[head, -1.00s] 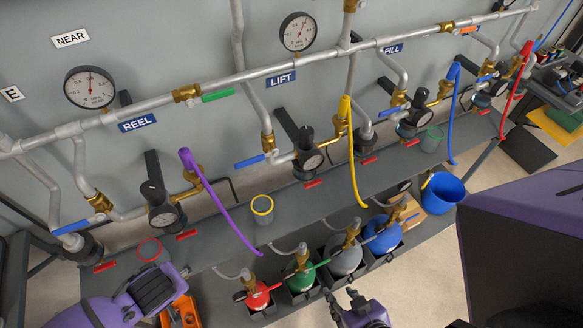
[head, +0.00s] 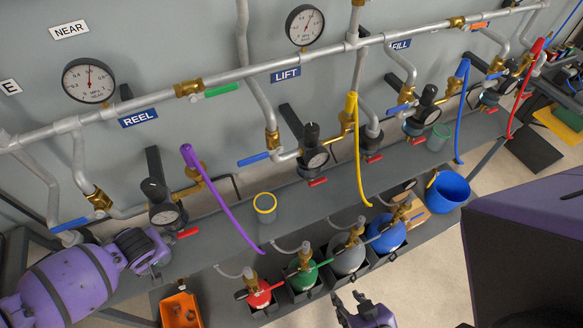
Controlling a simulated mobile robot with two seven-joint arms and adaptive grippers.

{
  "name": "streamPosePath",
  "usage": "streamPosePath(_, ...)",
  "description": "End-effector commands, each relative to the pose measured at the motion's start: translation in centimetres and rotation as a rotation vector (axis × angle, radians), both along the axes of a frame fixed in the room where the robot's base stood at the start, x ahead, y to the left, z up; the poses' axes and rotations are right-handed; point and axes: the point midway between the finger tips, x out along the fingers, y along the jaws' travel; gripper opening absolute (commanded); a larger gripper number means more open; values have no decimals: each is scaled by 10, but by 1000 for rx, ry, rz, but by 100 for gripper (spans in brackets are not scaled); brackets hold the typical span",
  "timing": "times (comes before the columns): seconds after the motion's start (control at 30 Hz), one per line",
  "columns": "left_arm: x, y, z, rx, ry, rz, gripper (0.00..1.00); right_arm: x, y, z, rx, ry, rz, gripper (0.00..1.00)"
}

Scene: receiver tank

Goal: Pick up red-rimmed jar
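The red-rimmed jar does not show now; my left arm covers the spot on the grey shelf (head: 330,200) where it stood. My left gripper (head: 150,254) is over that spot at the shelf's left part, below the REEL gauge valve. Its fingers are hidden by its own body, so I cannot tell whether it is open or what it touches. My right gripper (head: 347,300) is at the bottom centre, in front of the gas bottles. Its fingers are apart and empty.
A yellow-rimmed jar (head: 265,208) and a green-rimmed jar (head: 438,138) stand on the shelf. A purple hose (head: 222,198) hangs right of my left gripper. Below are an orange bin (head: 180,311), several gas bottles and a blue bucket (head: 447,191).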

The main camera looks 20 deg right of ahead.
Motion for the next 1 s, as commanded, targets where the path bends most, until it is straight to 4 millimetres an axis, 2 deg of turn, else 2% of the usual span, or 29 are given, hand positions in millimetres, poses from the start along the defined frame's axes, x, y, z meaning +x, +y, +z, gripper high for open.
streamPosePath(0.07, 1, 1, -5, 0, 0, -1, 71, 3, 0, 0, 0, -5, -4, 36)
streamPosePath(0.3, 3, 1, -4, 0, -2, 0, 70, 6, 2, 1, 5, -13, -11, 36)
streamPosePath(0.67, 3, 1, -4, 0, -2, 0, 22, 6, 4, 1, 8, -11, -3, 36)
streamPosePath(1.0, 3, 1, 1, 0, -3, 0, 22, 6, 2, 2, 2, -11, 4, 36)
